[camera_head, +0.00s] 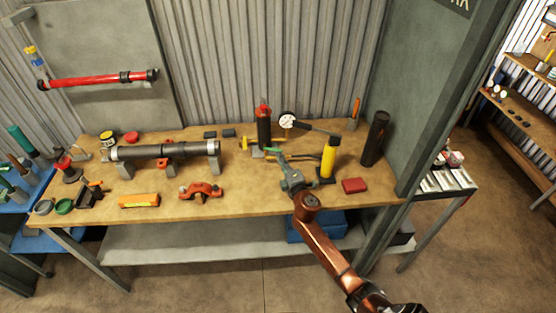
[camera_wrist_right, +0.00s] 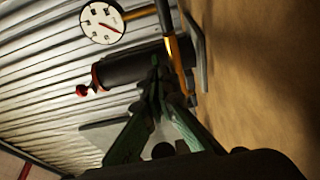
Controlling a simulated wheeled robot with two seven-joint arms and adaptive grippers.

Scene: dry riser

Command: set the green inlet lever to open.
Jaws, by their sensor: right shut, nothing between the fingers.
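My right gripper (camera_head: 282,164) reaches over the middle of the wooden bench from the front right. In the wrist view its green fingers (camera_wrist_right: 156,72) come together at the tips, shut and empty. They point toward a dark cylinder with a red end (camera_wrist_right: 130,72) and a yellow bar (camera_wrist_right: 177,62); I cannot tell whether they touch either. My left gripper is out of view.
A yellow cylinder (camera_head: 328,158), a black cylinder (camera_head: 375,138) and a red block (camera_head: 354,185) stand right of the gripper. A red-topped black bottle (camera_head: 264,130) is behind it. A grey pipe on supports (camera_head: 150,151) and a red clamp (camera_head: 201,190) lie left. A green post (camera_head: 405,100) rises at right.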

